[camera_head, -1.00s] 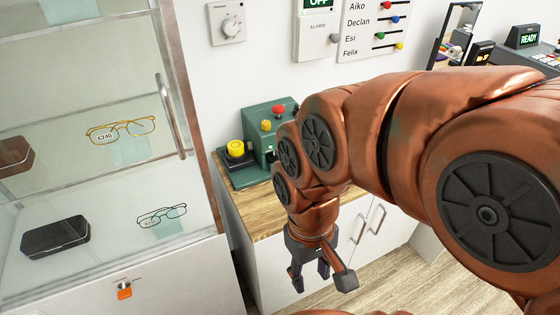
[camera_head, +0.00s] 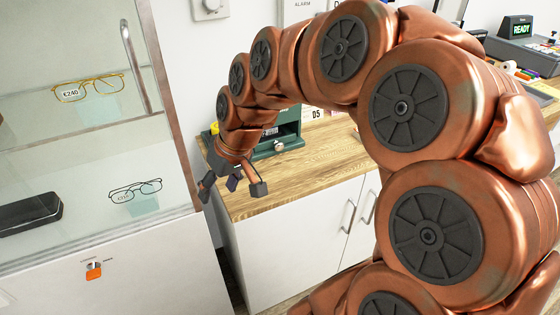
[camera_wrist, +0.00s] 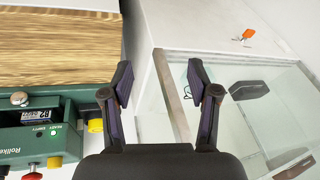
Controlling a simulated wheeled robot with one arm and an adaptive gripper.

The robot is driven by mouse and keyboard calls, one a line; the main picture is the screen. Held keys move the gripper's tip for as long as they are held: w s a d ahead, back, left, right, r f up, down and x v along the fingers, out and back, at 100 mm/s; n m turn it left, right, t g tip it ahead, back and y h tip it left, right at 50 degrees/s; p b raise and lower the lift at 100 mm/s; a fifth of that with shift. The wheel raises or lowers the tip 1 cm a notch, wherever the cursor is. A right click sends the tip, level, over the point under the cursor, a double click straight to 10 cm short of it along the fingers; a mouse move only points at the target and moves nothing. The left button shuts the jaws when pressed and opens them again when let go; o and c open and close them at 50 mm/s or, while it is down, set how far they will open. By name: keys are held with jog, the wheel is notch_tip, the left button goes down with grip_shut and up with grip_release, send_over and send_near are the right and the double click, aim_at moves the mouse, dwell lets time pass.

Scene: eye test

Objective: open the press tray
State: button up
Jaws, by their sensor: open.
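The green press (camera_head: 290,128) stands on the wooden counter, partly hidden behind my arm in the head view. It also shows at the left of the wrist view (camera_wrist: 62,142). A round metal knob (camera_head: 279,147) sits low on its front, on what looks like the tray; the knob shows in the wrist view too (camera_wrist: 19,98). I cannot tell how far the tray is out. My gripper (camera_head: 232,187) is open and empty, near the counter's left end and left of the knob, apart from it. In the wrist view its fingers (camera_wrist: 160,84) stand wide apart with nothing between.
The wooden counter (camera_head: 300,172) is clear before the press. A READY display (camera_head: 516,27) stands far right.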

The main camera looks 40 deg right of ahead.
jog(key=w+d+f+m+t+h+b, duration=0.1)
jog(key=w+d+f+t+b, duration=0.15)
jog(key=d, duration=0.55)
jog(key=w+d+f+m+t+b, duration=0.1)
jog(key=w+d+f+b, duration=0.2)
jog(key=d, duration=0.4)
jog(key=m+t+h+b, duration=0.2)
jog(key=b, duration=0.1)
send_near(281, 147)
jog(key=shift+x, duration=4.45)
grip_shut()
